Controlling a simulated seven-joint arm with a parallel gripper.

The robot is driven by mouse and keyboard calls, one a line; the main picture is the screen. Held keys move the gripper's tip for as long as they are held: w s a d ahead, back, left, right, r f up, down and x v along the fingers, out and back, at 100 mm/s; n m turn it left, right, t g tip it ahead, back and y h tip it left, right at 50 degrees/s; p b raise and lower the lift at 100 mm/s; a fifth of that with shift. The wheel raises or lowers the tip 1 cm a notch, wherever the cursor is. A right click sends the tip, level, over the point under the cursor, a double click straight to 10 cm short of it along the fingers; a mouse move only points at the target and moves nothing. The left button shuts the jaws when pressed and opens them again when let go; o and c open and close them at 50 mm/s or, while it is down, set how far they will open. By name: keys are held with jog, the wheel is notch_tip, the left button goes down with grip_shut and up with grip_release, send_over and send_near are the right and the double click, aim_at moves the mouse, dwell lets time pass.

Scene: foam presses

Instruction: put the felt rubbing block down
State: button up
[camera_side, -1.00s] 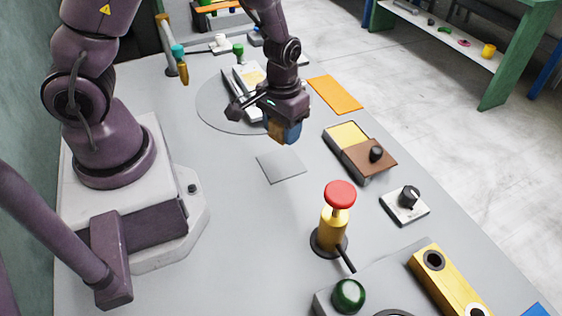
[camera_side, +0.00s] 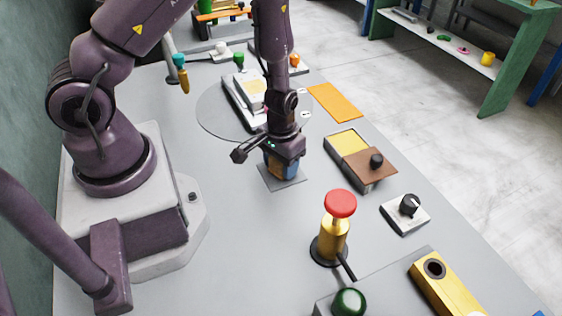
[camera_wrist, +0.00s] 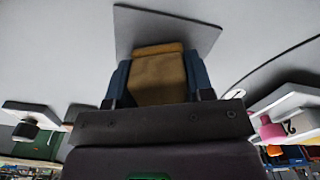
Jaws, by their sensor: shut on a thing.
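The felt rubbing block (camera_wrist: 158,80) is tan-brown with an orange-brown strip along one edge. My gripper (camera_side: 282,168) is shut on it, with the blue fingers on either side in the wrist view (camera_wrist: 158,84). In the side view the block is mostly hidden by the fingers. A thin grey square plate (camera_side: 293,183) lies on the table directly under the gripper. The plate also shows behind the block in the wrist view (camera_wrist: 150,25). The block is at or just above the plate; I cannot tell whether it touches.
A box with a yellow pad and brown lid (camera_side: 362,160) stands to the right. A red-topped yellow press button (camera_side: 338,215) stands in front. A knob unit (camera_side: 405,213) is further right. An orange sheet (camera_side: 335,102) lies behind. Table left of the plate is clear.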

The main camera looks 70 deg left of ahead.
jog(key=o, duration=0.9)
notch_tip(320, 180, up, 24)
jog(key=s+d+m+t+h, duration=0.1)
jog(key=s+d+m+t, duration=0.1)
jog(key=shift+s+d+r+m+t+y, duration=0.15)
jog(key=shift+s+r+m+t, duration=0.35)
jog(key=shift+s+r, duration=1.1)
jog(key=shift+s+r+m+t+y, duration=0.25)
jog(key=shift+s+r+t, duration=0.7)
jog(key=shift+r, duration=0.95)
jog(key=shift+s+d+r+m+t+y, duration=0.1)
jog(key=shift+s+r+m+t, duration=0.3)
jog(key=shift+s+r, duration=1.3)
jog(key=shift+w, duration=0.1)
